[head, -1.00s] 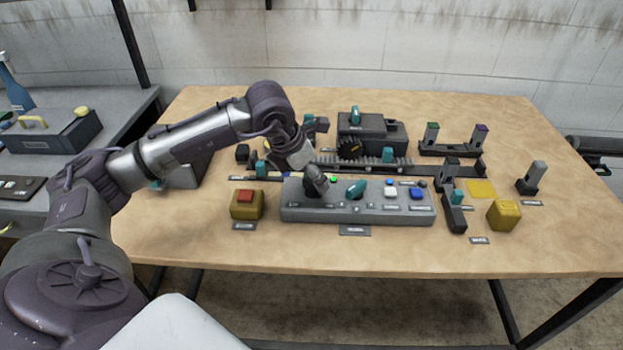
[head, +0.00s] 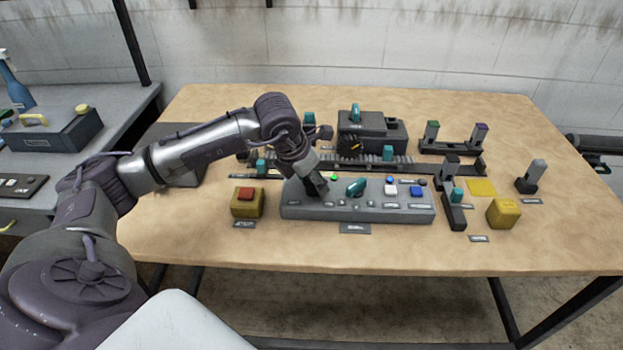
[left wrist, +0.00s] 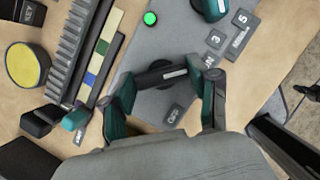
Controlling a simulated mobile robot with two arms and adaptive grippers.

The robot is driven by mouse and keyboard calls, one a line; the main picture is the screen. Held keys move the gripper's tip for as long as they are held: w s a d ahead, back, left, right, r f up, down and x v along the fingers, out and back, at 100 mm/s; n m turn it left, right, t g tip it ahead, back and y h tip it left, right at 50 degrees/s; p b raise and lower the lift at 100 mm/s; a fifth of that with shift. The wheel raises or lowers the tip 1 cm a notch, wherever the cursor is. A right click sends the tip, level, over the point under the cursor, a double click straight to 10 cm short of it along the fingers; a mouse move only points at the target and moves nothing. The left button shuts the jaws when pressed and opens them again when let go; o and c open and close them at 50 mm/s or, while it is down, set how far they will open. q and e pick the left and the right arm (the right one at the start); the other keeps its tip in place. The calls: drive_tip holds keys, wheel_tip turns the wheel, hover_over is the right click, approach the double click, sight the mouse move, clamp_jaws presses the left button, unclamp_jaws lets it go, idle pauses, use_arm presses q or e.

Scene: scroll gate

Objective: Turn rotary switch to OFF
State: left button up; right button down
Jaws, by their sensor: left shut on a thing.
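The grey control panel (head: 385,214) lies at the front middle of the table. My left gripper (head: 317,190) is over the panel's left end, pointing down. In the left wrist view, the black rotary switch handle (left wrist: 161,75), with a pale mark on it, lies crosswise between the two teal-padded fingers of my left gripper (left wrist: 166,82), which is shut on it. A label that seems to read OFF (left wrist: 174,114) shows below the handle. In the head view my gripper hides most of the switch. My right gripper is not in view.
A teal knob (head: 355,188), a green light (head: 334,177), and white and blue buttons (head: 416,190) share the panel. A yellow box with a red button (head: 246,202) stands left of it. A rack with a gear (head: 350,147) runs behind. The table's front strip is clear.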

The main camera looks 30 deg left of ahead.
use_arm(q)
drive_tip(key=shift+f+m+b, duration=0.1)
drive_tip(key=shift+m+b, duration=0.4)
drive_tip(key=shift+m, duration=0.1)
drive_tip(key=shift+a+m+h+b, duration=0.1)
drive_tip(key=shift+m+h+b, duration=0.55)
drive_tip(key=shift+m, duration=0.35)
drive_tip(key=m+g+h+b, duration=0.1)
drive_tip(key=m, duration=0.2)
drive_tip(key=shift+w+m, duration=0.1)
drive_tip(key=shift+m, duration=0.2)
drive_tip(key=m+g, duration=0.1)
drive_tip(key=m, duration=0.1)
drive_tip(key=m+g+h+b, duration=0.1)
drive_tip(key=m, duration=0.2)
drive_tip(key=shift+w+m, duration=0.15)
drive_tip(key=shift+m, duration=0.15)
drive_tip(key=m+g+b, duration=0.1)
drive_tip(key=m+g, duration=0.1)
drive_tip(key=m, duration=0.3)
drive_tip(key=shift+a+m, duration=0.1)
drive_tip(key=shift+m, duration=0.2)
drive_tip(key=o, duration=1.2)
drive_tip(key=shift+c, duration=0.2)
